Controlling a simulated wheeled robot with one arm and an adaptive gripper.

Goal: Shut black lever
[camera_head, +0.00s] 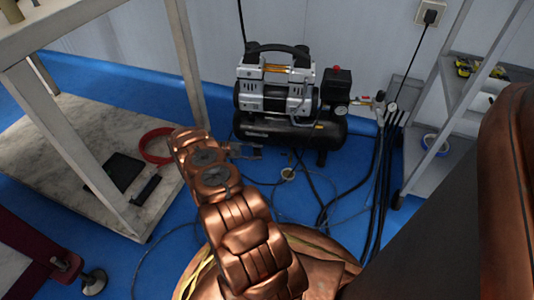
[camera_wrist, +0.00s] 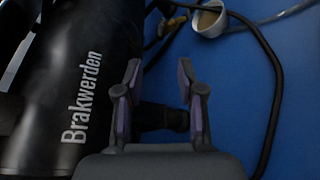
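The air compressor (camera_head: 280,90) stands on the blue floor, with a black tank at its base. In the wrist view the lettered black tank (camera_wrist: 75,75) fills the left side. My gripper (camera_wrist: 158,76) is open and empty, its two purple-padded fingers apart to the right of the tank. A dark, stubby cylindrical part (camera_wrist: 160,117) shows between and beyond the fingers; I cannot tell whether it is the lever. In the head view my gripper (camera_head: 247,150) is small and low before the tank's left end. No black lever can be made out clearly.
Black hoses (camera_head: 380,170) and cables lie on the floor to the right. A small white cup-like thing (camera_wrist: 208,20) stands beyond my fingers. A table frame (camera_head: 65,130) is at left, and a shelf rack (camera_head: 445,150) at right. Blue floor is open right of the gripper.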

